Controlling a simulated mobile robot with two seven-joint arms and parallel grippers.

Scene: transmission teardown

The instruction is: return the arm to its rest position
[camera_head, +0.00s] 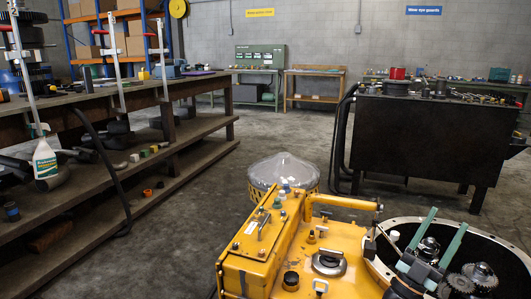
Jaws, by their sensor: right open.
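My right gripper (450,217) is at the lower right of the head view, in front of the open round housing (386,237) of the yellow transmission (345,245). Its two green fingers are spread apart and point up and away, with nothing visible between them. Metal gears (482,272) show inside the dark housing, around and behind the gripper. I cannot tell whether the gripper touches any of them. My left gripper is not in view.
A long workbench (180,85) with a lower shelf and a spray bottle (45,160) stands on the left. A dark parts table (430,135) stands behind the transmission on the right. A pale domed part (284,168) sits beyond the transmission. Bare floor (280,125) lies between.

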